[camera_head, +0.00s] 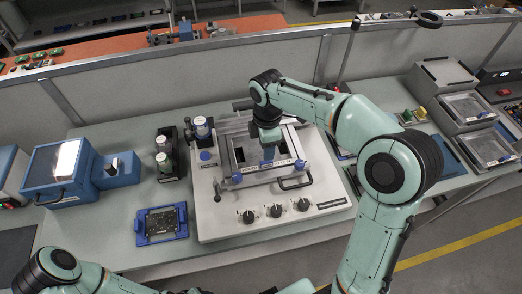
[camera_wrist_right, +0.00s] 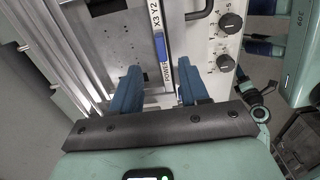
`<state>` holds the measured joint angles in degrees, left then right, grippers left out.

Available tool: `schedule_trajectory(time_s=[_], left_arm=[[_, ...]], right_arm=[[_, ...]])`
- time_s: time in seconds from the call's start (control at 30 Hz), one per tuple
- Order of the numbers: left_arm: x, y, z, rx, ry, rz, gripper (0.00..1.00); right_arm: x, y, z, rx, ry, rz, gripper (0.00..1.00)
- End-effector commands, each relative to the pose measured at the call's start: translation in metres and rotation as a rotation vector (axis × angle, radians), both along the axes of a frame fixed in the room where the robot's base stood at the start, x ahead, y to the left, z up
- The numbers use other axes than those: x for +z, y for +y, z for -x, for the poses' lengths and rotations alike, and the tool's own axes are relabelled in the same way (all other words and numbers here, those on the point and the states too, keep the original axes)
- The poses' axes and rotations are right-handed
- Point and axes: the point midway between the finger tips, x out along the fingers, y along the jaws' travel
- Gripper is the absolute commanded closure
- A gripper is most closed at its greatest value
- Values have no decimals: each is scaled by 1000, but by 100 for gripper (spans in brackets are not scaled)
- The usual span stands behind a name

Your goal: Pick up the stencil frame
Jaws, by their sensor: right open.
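The stencil frame is a pale metal rectangle whose front bar (camera_head: 285,164) carries a label and blue parts. It lies on the white printer unit (camera_head: 225,220) in the middle of the bench. My right gripper (camera_head: 268,155) points down at the front bar from above and hides part of the frame. In the right wrist view its two blue fingers (camera_wrist_right: 159,90) are apart, and the labelled bar (camera_wrist_right: 163,72) shows between them. I cannot tell whether either finger touches it. The left arm's links show at the lower left, but its gripper is out of view.
Bottles (camera_head: 164,153) in a black holder and a blue-framed circuit board (camera_head: 161,223) stand left of the printer. A blue machine (camera_head: 62,172) is farther left. Knobs (camera_head: 275,210) and a black handle (camera_head: 296,181) stick out at the printer's front. Grey bins (camera_head: 486,149) are at right.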

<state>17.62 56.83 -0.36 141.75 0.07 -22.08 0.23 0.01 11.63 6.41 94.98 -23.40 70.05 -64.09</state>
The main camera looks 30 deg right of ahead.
Motion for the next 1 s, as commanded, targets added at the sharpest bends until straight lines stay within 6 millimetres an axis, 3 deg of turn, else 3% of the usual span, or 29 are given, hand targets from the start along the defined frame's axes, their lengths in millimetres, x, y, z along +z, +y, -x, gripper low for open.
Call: schedule_trajectory(time_s=[0.27, 0.53, 0.87, 1.0], left_arm=[[-3, 0, 2, -1, 2, 0, 44], [-8, 0, 5, -1, 5, 0, 44], [-8, 0, 5, -1, 5, 0, 44], [-8, 0, 5, 0, 6, 0, 44]], right_arm=[[-23, 0, 1, 0, 2, 0, 55], [-62, 0, 5, -1, 1, 0, 55], [-68, 0, 5, -1, -2, -1, 55], [-68, 0, 5, -1, -2, -1, 100]])
